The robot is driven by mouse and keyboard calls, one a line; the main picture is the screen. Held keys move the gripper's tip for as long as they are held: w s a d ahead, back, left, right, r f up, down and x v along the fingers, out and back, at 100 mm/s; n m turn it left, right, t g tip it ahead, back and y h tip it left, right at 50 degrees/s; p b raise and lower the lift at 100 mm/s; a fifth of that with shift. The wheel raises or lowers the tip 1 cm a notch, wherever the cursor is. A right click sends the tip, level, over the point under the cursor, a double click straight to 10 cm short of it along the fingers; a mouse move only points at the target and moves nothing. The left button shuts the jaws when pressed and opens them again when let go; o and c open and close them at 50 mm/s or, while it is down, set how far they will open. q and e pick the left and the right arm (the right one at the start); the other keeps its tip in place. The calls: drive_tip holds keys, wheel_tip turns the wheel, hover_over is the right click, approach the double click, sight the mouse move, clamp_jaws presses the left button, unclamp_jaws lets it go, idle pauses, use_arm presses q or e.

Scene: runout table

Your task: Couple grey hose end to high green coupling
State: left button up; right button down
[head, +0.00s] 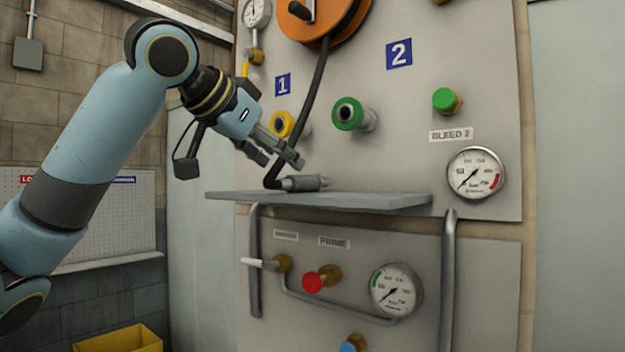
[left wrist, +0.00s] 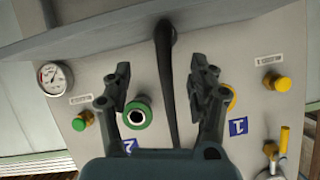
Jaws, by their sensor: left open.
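The grey hose end (head: 305,183) lies on its side on the grey shelf (head: 330,200), on the end of a black hose (head: 313,95). The green coupling (head: 350,114) sticks out of the panel below the sign 2; it also shows in the left wrist view (left wrist: 137,113). My left gripper (head: 281,154) is open and empty, above and in front of the hose end. In the left wrist view the black hose (left wrist: 170,75) runs between the spread fingers (left wrist: 163,80); the hose end cannot be made out there. My right gripper is not in view.
A yellow coupling (head: 284,125) sits left of the green one, partly behind my gripper. The hose hangs from an orange reel (head: 322,18). A green bleed knob (head: 446,101) and a gauge (head: 477,174) are at the right. The shelf's right part is clear.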

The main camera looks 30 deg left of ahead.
sight(303, 176)
use_arm(q)
drive_tip(key=p+x, duration=0.1)
drive_tip(key=x, duration=0.2)
drive_tip(key=shift+w+f, duration=0.1)
drive_tip(key=shift+w, duration=0.2)
drive_tip(key=p+x, duration=0.1)
drive_tip(key=x, duration=0.2)
drive_tip(key=p+x, duration=0.1)
drive_tip(key=shift+w+a+r+p, duration=0.25)
drive_tip(key=shift+w+p, duration=0.05)
drive_tip(key=shift+w, duration=0.1)
drive_tip(key=shift+w+f, duration=0.2)
drive_tip(key=shift+w, duration=0.15)
drive_tip(key=shift+s, duration=0.15)
drive_tip(key=c, duration=0.3)
clamp_jaws()
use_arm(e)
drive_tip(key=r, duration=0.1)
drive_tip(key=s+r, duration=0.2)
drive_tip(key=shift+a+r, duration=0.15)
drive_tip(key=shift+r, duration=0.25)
